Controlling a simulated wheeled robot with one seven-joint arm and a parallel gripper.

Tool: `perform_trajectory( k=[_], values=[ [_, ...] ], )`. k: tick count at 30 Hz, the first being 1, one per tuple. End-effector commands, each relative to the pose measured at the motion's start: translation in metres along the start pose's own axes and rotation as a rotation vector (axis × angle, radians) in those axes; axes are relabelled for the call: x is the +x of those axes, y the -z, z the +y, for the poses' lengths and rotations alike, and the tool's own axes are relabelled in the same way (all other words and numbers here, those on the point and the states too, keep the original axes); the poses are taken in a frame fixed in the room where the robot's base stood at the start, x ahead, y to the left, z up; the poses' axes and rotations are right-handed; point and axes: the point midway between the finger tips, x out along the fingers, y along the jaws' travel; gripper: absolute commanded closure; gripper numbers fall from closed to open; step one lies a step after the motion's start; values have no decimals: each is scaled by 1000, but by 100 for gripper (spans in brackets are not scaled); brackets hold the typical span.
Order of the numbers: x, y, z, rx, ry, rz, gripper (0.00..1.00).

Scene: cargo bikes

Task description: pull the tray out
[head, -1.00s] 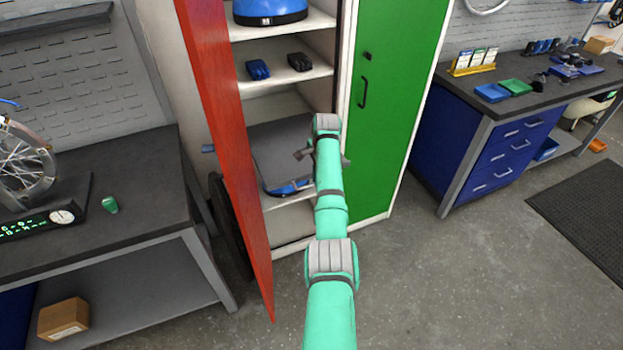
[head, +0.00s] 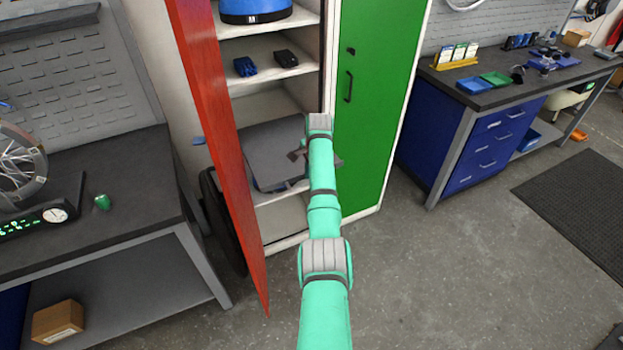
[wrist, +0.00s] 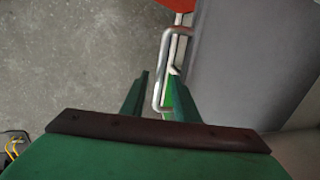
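The grey tray (head: 268,150) lies on a lower shelf of the open locker in the head view, slightly askew. It fills the right of the wrist view (wrist: 250,55). A bent metal handle (wrist: 163,62) stands out from its front edge. My gripper (wrist: 160,75) is open, its two green fingers apart, with the handle's near end between or just beyond the tips, nearer the right finger. I cannot tell whether a finger touches it. In the head view my arm hides the gripper's fingers and the tray's right part.
The red locker door (head: 215,140) stands open left of my arm; the green door (head: 375,100) is shut on the right. Dark workbenches stand left (head: 95,195) and right (head: 510,80). The floor (head: 440,270) in front is free.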

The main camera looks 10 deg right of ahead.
Motion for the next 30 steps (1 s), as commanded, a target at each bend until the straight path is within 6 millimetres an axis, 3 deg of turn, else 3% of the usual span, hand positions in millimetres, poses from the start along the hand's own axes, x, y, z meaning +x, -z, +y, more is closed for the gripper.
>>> perform_trajectory(
  k=[8,22,30],
  values=[
    [-6,1,0,1,1,1,72],
    [-86,0,0,0,2,1,72],
    [-107,0,1,1,0,1,72]
  ],
)
